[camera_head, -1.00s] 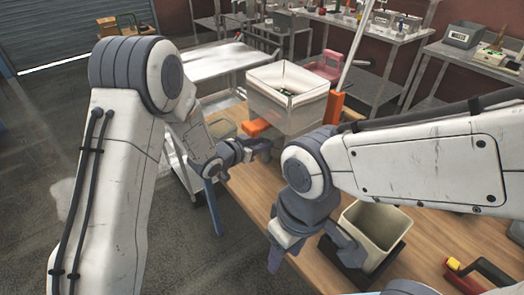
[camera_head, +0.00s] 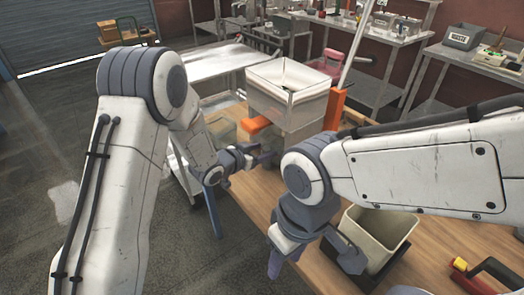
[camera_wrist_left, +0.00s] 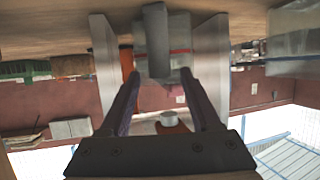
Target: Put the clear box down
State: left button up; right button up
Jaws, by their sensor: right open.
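A see-through box (camera_head: 222,130) rests on the wooden table's far left part, behind my left forearm and partly hidden by it. A clear box also shows at the upper right of the left wrist view (camera_wrist_left: 292,52), where the scene looks upside down. My left gripper (camera_head: 262,158) is at the table's left side, to the right of the box and apart from it. Its two fingers (camera_wrist_left: 164,100) are spread with nothing gripped between them. A grey post (camera_wrist_left: 155,40) stands beyond them. My right gripper (camera_head: 312,262) is open, close to a beige bin (camera_head: 367,234).
The filler's large pale hopper (camera_head: 288,95), with an orange part (camera_head: 258,124) beside it, stands behind my left gripper. The beige bin sits on a dark base. A red and yellow tool (camera_head: 470,274) lies at the right. A metal cart (camera_head: 215,62) is beyond the table.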

pick_arm(q)
jog(key=shift+r, duration=0.25)
jog(key=b+v, duration=0.2)
jog(key=v, duration=0.9)
jog(key=s+r+g+y, duration=0.1)
jog(key=s+g+y, duration=0.6)
jog(key=s, duration=2.3)
jog(key=g, duration=0.3)
jog(key=shift+r+n+y, duration=0.4)
